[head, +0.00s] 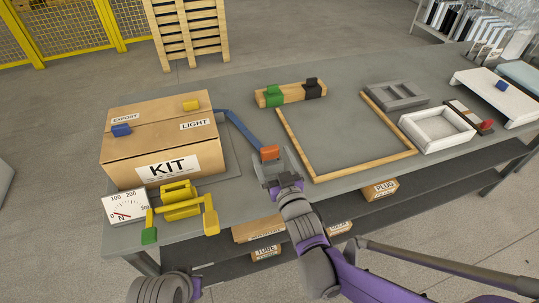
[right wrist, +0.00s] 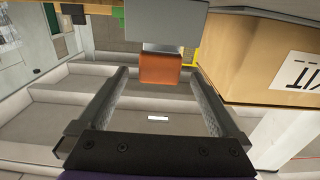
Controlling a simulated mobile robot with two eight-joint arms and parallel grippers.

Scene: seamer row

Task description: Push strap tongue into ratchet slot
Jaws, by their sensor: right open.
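The blue strap (head: 238,130) runs from the right side of the KIT box down to an orange tongue (head: 270,152) at its free end. The tongue also shows in the right wrist view (right wrist: 161,69). My right gripper (head: 277,168) is open; in the wrist view the orange tongue stands at the gap between its fingertips (right wrist: 158,78), with no finger visibly closed on it. The yellow ratchet (head: 181,205) lies in front of the box, with a green-ended part (head: 149,236) at its left. Its slot is too small to make out. My left gripper is not in view.
The cardboard KIT box (head: 155,140) fills the table's left part. A white gauge (head: 125,207) stands at the front left corner. A wooden frame (head: 362,174), a block with green and black clips (head: 290,94) and a white tray (head: 437,129) lie to the right.

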